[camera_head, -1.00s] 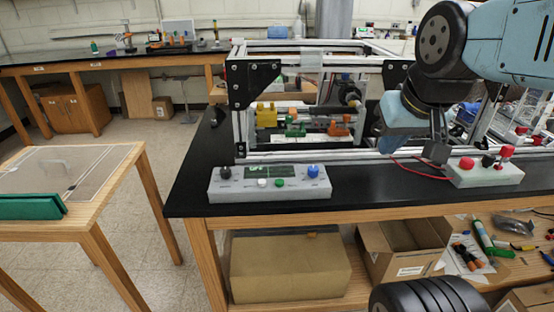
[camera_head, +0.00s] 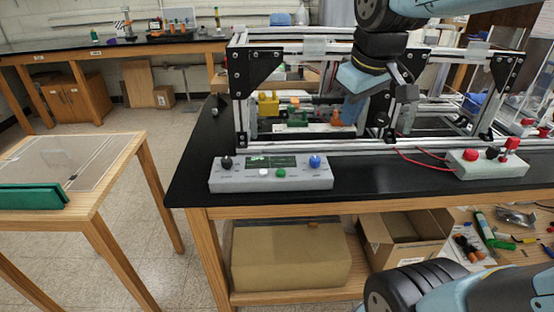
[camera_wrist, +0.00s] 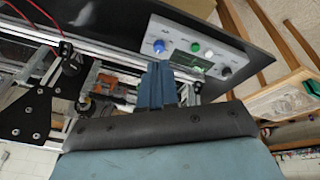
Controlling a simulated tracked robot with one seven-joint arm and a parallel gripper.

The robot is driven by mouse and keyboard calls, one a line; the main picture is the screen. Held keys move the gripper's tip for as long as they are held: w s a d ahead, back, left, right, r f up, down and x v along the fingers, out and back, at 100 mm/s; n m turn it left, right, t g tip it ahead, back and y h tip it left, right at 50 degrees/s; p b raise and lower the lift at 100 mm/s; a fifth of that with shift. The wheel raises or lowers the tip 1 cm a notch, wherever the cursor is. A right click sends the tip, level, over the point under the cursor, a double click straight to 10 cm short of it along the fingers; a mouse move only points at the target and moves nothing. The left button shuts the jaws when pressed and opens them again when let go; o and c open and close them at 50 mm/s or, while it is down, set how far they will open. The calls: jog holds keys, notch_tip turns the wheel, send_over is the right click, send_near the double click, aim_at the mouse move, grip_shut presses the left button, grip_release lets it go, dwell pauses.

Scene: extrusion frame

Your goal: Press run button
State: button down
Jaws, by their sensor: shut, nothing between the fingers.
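A grey control box (camera_head: 300,181) sits on the front edge of the black bench. On it are a black knob (camera_head: 227,162), a small screen (camera_head: 270,161), a white button (camera_head: 265,173), a green button (camera_head: 280,173) and a blue knob (camera_head: 315,161). The labels are too small to read, so I cannot tell which is the run button. My gripper (camera_head: 352,112) hangs above and behind the box's right end, shut and empty, in front of the frame. In the wrist view its blue fingers (camera_wrist: 157,70) point towards the box, near the blue knob (camera_wrist: 159,46) and apart from it. The green button (camera_wrist: 195,48) shows beyond.
The aluminium extrusion frame (camera_head: 290,148) stands right behind the box. A second box with red buttons (camera_head: 490,165) and red wires lies to the right. A wooden table with a green object (camera_head: 32,197) stands at left. The space above the control box is clear.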

jog(key=w+a+f+n+g, duration=0.2)
jog(key=w+a+n, duration=0.3)
jog(key=w, duration=0.1)
jog(key=n+g, duration=0.2)
jog(key=n, duration=0.5)
send_over(277, 171)
notch_tip(277, 171, down, 4)
jog(key=shift+r, duration=0.25)
notch_tip(277, 171, down, 14)
jog(key=shift+f, duration=0.1)
